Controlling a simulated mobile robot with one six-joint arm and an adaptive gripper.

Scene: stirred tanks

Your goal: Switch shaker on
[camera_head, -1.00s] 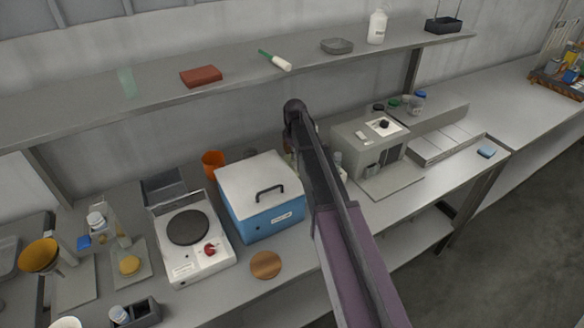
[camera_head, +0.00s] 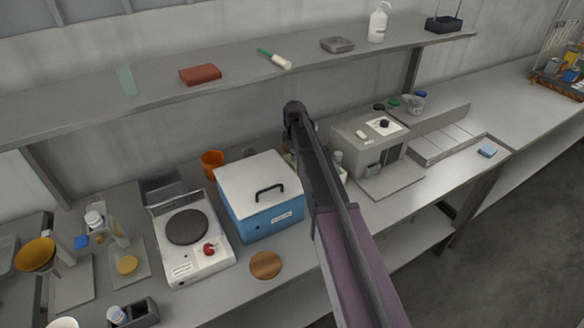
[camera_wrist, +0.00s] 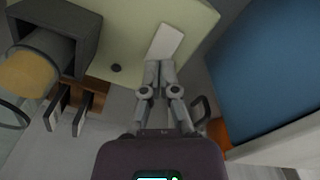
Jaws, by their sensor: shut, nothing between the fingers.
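In the wrist view my gripper (camera_wrist: 158,66) has its fingertips together, with nothing held. They point at a pale cream panel (camera_wrist: 135,25) and end at the lower edge of a white switch-like plate (camera_wrist: 166,42). Whether they touch it I cannot tell. A small dark round knob (camera_wrist: 115,68) is left of the fingertips. In the head view my arm hides my gripper and part of the bench behind it. A beige device (camera_head: 350,140) with a black knob (camera_head: 384,124) and a small white plate (camera_head: 361,134) stands right of my arm. I cannot tell which unit is the shaker.
A blue box (camera_head: 270,218) with a white lid stands left of my arm; a hot plate (camera_head: 188,228) is left of that. In the wrist view, a grey holder (camera_wrist: 88,28) with a beaker is close on the left and a blue surface (camera_wrist: 270,65) on the right.

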